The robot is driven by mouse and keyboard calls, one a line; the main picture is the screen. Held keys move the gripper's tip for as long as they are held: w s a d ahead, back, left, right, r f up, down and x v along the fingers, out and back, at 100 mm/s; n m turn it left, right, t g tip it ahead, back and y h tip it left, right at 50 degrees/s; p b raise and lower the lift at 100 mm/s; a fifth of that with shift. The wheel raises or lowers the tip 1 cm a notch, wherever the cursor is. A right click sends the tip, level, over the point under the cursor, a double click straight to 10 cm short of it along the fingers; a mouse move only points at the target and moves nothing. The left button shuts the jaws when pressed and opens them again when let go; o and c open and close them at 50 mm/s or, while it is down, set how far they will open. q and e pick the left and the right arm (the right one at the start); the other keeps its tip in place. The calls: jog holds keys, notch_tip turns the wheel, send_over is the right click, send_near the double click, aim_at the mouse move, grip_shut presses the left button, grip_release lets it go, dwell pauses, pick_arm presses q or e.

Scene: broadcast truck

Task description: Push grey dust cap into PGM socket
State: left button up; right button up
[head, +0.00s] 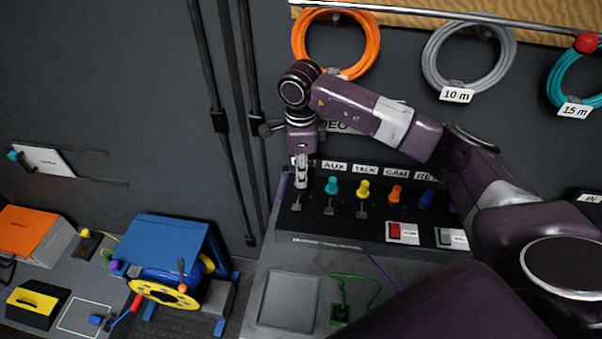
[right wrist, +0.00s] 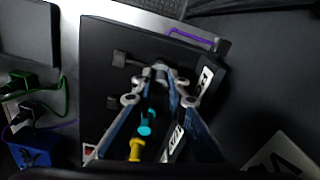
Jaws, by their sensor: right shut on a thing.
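The panel (head: 320,226) carries a row of sockets under labels reading AUX, TALK and CAM, with one more label partly hidden. My right gripper (head: 300,172) points down at the left end of this row, left of the teal cap (head: 332,186). It is shut on a small grey thing, apparently the grey dust cap (right wrist: 160,69), which shows between the fingertips in the right wrist view. The PGM label and socket are not readable; the gripper covers that end of the row. I cannot tell whether the cap touches the socket. My left gripper is not in view.
Yellow (head: 362,188), orange (head: 395,194) and blue (head: 426,198) caps stand right of the teal one. A grey tray (head: 289,302) and a green cable (head: 340,312) lie in front. A blue cable reel (head: 170,262) stands left. Coiled cables hang on the wall.

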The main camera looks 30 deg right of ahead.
jog(key=shift+f+b, duration=0.35)
jog(key=shift+f, duration=0.15)
jog(key=o, duration=0.9)
jog(key=shift+r, duration=3.8)
